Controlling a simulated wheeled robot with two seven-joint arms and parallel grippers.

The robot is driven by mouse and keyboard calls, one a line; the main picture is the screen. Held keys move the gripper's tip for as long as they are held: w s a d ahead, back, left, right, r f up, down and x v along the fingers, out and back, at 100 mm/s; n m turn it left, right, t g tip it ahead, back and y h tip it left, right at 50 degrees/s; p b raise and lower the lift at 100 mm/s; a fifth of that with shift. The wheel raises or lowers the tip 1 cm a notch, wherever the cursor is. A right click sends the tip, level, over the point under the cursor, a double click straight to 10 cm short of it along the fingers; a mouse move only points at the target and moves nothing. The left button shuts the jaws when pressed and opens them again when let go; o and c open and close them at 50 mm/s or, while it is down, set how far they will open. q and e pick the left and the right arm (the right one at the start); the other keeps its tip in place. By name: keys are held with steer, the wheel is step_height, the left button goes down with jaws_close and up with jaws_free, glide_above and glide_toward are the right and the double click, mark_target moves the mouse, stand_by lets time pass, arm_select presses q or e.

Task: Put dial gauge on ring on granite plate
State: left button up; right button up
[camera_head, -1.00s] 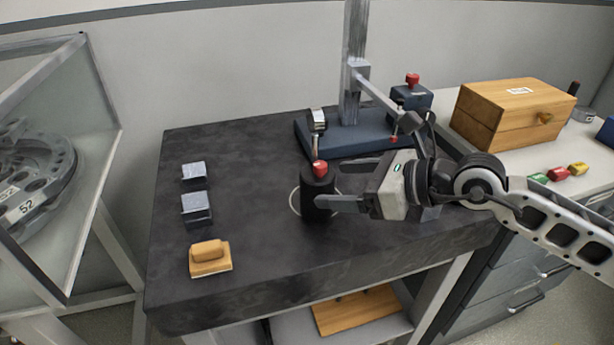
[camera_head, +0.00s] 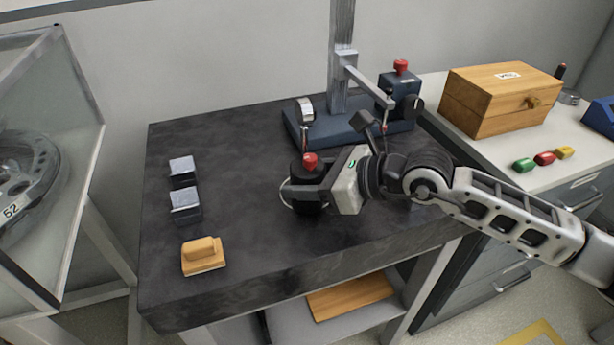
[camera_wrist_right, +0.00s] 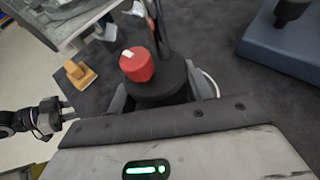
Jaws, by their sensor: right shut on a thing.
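The dial gauge (camera_head: 309,165) has a black round base with a red knob and a thin post with a silver dial at its top. My right gripper (camera_head: 307,196) is shut on the black base, one finger on either side; it also shows in the right wrist view (camera_wrist_right: 165,100). The base stands upright over the pale ring (camera_head: 284,200) on the dark granite plate (camera_head: 240,245). The base hides most of the ring, and I cannot tell whether it touches the plate. My left gripper (camera_wrist_right: 62,111) shows small at the left of the right wrist view, its jaws unclear.
A blue stand (camera_head: 345,135) with a tall column is behind the gauge. Two grey blocks (camera_head: 184,202) and a wooden block (camera_head: 203,256) lie at the plate's left. A wooden box (camera_head: 495,100) is on the right counter. The plate's front middle is clear.

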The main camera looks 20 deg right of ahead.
mark_target(317, 161)
arm_select(q)
steer(key=shift+s, duration=0.15)
arm_select(e)
steer(key=shift+r, duration=0.15)
